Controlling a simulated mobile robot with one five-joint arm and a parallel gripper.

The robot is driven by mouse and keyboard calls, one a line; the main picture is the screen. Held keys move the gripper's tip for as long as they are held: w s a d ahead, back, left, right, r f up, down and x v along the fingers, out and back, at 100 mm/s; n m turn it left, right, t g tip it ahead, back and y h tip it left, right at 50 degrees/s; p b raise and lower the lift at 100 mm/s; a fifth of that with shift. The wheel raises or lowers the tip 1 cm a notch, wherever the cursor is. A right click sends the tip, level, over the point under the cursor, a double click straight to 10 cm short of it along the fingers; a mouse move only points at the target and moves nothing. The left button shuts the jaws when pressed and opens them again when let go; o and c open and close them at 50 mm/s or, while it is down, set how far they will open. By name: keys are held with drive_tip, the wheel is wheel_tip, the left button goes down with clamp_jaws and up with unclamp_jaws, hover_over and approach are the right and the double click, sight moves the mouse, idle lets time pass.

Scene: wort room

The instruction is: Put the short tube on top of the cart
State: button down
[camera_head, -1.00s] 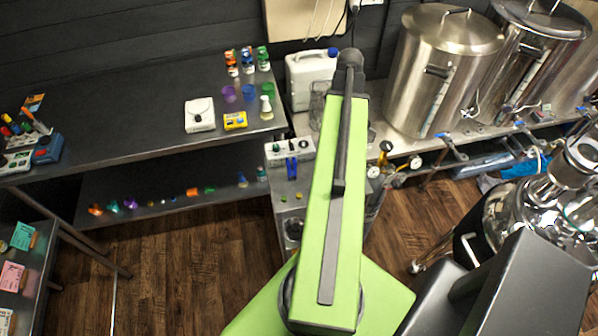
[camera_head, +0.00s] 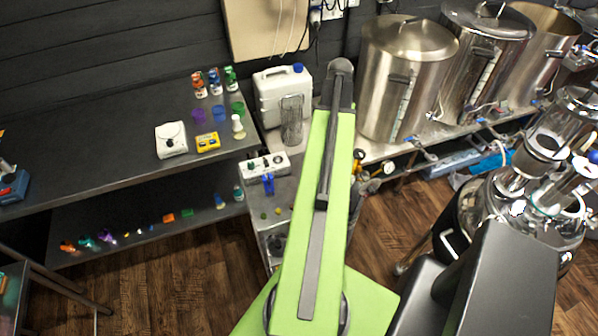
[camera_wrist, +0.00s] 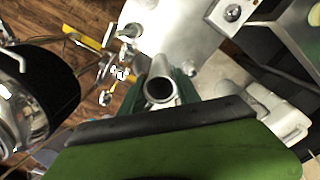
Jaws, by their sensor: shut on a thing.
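The short tube (camera_wrist: 160,88) is a hollow silver metal pipe, its round open end toward the wrist camera. My gripper (camera_wrist: 163,78) is shut on it, with a dark green finger on each side. In the head view my green arm reaches away over the metal surfaces, and it hides the gripper and the tube. A low grey metal stand (camera_head: 266,226) left of my arm holds a white control box and a blue clamp. I cannot tell for sure whether this stand is the cart.
A white jug (camera_head: 283,95) and a clear cylinder (camera_head: 291,122) stand just left of my arm. Large steel kettles (camera_head: 405,85) stand on a bench to the right. A shiny steel vessel (camera_head: 500,215) is nearer. A dark table (camera_head: 110,155) with small items is at left.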

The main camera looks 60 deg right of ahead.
drive_tip(key=w+a+f+b, duration=0.6)
drive_tip(key=f+b, duration=0.2)
drive_tip(key=f, duration=0.2)
drive_tip(key=shift+w+a+b, duration=0.15)
drive_tip(key=shift+a+b, duration=0.15)
drive_tip(key=shift+b, duration=0.05)
drive_tip(key=c, duration=0.9)
unclamp_jaws()
drive_tip(key=shift+r, duration=0.1)
wheel_tip(320, 180, up, 12)
drive_tip(key=p, duration=1.2)
drive_tip(key=shift+r+p, duration=0.2)
drive_tip(key=shift+p, duration=0.1)
